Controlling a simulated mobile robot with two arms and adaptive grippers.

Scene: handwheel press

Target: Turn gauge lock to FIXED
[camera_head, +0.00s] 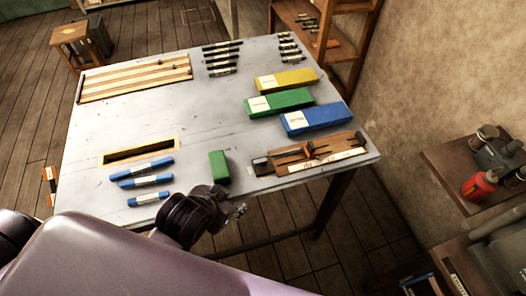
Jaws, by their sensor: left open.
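A wooden gauge-like fixture (310,153) with a pale lettered strip along its front lies at the table's front right corner. A dark block sits at its left end, and a small upright piece stands near its middle. I cannot read the lettering or tell the lock's setting from here. My left gripper (238,211) is open at the table's front edge, to the left of the fixture and lower in the picture, apart from it. Its fingers look small and partly hidden by the wrist. My right gripper is not in view.
Yellow (287,79), green (280,102) and blue (316,118) boxes lie behind the fixture. Blue labelled sticks (146,180) lie left. The table's middle (180,120) is clear.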

